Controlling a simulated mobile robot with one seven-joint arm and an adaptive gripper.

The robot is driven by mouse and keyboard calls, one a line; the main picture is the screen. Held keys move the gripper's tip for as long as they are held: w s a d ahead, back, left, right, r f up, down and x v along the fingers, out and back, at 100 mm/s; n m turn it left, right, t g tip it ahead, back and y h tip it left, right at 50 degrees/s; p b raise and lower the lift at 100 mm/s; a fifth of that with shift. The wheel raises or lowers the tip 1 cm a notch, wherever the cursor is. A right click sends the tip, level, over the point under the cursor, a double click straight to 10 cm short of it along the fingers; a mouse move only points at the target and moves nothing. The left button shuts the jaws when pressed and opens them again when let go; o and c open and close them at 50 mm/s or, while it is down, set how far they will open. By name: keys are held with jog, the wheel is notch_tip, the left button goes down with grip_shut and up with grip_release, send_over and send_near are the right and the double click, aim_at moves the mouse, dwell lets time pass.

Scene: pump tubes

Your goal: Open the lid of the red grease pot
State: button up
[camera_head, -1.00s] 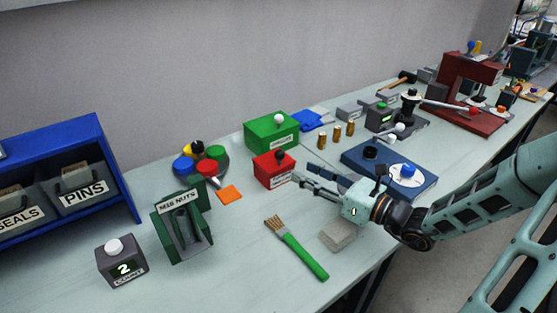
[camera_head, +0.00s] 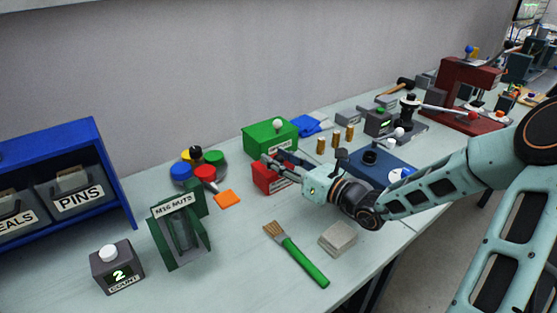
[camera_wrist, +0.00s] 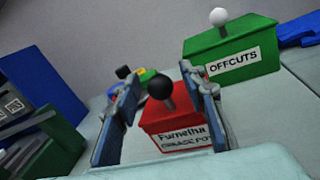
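The red grease pot (camera_wrist: 172,130) stands on the bench, a red box with a white label and a black ball knob (camera_wrist: 161,87) on its lid. The lid looks closed. In the head view the pot (camera_head: 262,180) is partly hidden behind my gripper (camera_head: 274,160). In the wrist view the two fingers of my gripper (camera_wrist: 165,108) stand apart, one on each side of the knob. The fingers look open, and I see no contact with the knob.
A green OFFCUTS box (camera_head: 270,136) with a white knob stands just behind the pot. A wheel of coloured discs (camera_head: 212,158) and an orange square (camera_head: 227,199) lie to the left. A green-handled brush (camera_head: 300,258) and a grey block (camera_head: 338,238) lie in front.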

jog(key=shift+c, duration=0.5)
grip_shut()
jog(key=shift+r+p, duration=0.2)
jog(key=shift+p, duration=0.1)
